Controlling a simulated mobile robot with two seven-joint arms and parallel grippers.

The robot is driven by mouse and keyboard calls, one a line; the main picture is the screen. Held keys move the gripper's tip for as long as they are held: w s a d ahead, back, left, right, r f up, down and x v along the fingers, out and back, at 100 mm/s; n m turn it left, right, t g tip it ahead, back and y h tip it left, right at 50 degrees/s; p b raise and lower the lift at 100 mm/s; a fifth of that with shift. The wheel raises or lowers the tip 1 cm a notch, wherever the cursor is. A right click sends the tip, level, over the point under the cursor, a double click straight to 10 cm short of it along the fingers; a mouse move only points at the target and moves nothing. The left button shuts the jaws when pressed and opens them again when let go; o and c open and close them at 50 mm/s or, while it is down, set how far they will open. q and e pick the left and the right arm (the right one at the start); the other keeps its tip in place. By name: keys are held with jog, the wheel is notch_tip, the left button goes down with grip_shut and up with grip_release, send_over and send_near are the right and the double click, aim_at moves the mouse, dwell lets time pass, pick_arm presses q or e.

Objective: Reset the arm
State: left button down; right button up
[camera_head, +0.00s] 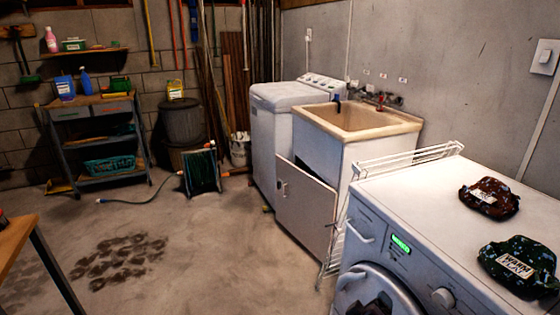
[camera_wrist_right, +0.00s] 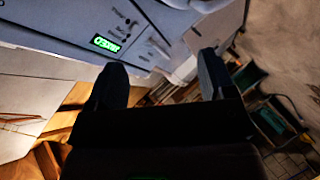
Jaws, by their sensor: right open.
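My right gripper (camera_wrist_right: 161,76) shows in the right wrist view, its two dark fingers spread apart with nothing between them. Past the fingers, at the upper left of that view, is the white washer front with its lit green display (camera_wrist_right: 105,43). No contact between gripper and washer shows. In the head view neither arm nor gripper is in view. The washer (camera_head: 385,200) stands at the lower right there, with dark contents behind its round front opening. My left gripper shows in neither view.
Two dark patterned cloth items, one reddish (camera_head: 489,198) and one greenish (camera_head: 520,266), lie on the washer top. A white wire rack (camera_head: 405,158) stands beside it. The sink cabinet door (camera_head: 305,208) hangs open. A wooden table corner (camera_head: 14,240) is at lower left. The middle floor is clear.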

pick_arm(q)
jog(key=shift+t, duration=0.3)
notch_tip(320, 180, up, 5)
jog(key=p, duration=0.5)
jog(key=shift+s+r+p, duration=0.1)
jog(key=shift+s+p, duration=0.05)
jog(key=shift+p, duration=0.15)
pick_arm(e)
jog(key=s+d+m+y, duration=0.2)
jog(key=s+y, duration=0.1)
jog(key=s, duration=1.2)
jog(key=s+d+m+y, duration=0.2)
jog(key=s+d+y, duration=0.1)
jog(key=s, duration=1.2)
jog(key=shift+s+f+y, duration=0.25)
jog(key=shift+s+y, duration=0.1)
jog(key=shift+y, duration=0.25)
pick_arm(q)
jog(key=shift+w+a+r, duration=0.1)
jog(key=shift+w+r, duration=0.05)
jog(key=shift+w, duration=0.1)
